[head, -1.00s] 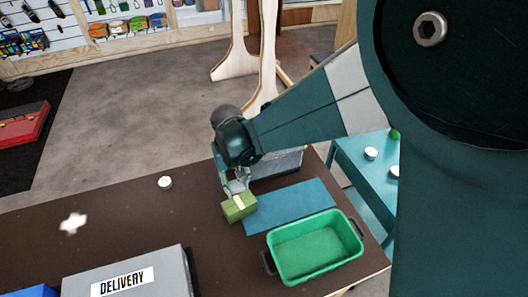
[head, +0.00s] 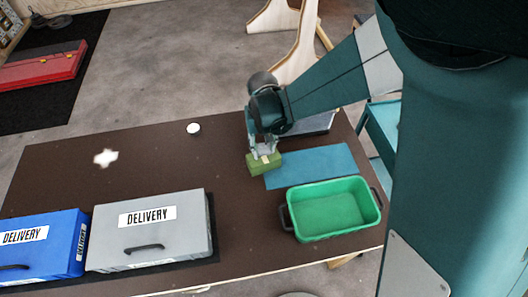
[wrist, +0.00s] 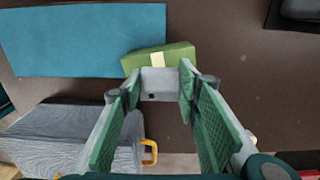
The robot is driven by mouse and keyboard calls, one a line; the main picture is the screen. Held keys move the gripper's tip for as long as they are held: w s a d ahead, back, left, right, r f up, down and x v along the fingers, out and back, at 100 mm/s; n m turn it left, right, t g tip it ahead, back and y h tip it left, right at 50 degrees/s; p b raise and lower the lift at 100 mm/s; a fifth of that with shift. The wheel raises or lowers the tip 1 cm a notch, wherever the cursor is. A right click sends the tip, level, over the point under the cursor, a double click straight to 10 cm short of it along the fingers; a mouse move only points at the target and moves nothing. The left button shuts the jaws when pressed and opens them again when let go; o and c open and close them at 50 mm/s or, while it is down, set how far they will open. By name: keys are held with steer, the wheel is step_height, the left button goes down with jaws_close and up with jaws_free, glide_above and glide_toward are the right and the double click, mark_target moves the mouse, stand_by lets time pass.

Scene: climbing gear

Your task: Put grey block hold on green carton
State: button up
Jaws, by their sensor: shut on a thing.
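The grey block hold (wrist: 160,84) is a light grey block with a small dark hole. In the wrist view it sits between the fingertips of my gripper (wrist: 158,88), which is shut on it. The green carton (wrist: 165,57) has a cream strip on top and shows just beyond the hold. In the head view my gripper (head: 265,150) points down right at the carton (head: 262,169), which lies on the dark brown table. The fingers largely hide the hold there. I cannot tell whether the hold touches the carton's top.
A blue mat (head: 312,167) lies right of the carton, with a green tub (head: 333,208) in front. A grey delivery box (head: 150,230) and a blue one (head: 42,247) stand front left. A white tin (head: 193,129) and a white cross-shaped piece (head: 105,158) lie on otherwise open table.

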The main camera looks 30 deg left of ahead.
mark_target(264, 153)
steer(key=shift+f, duration=1.8)
steer(key=shift+f, duration=0.1)
steer(key=o, duration=0.9)
steer(key=shift+r, duration=6.15)
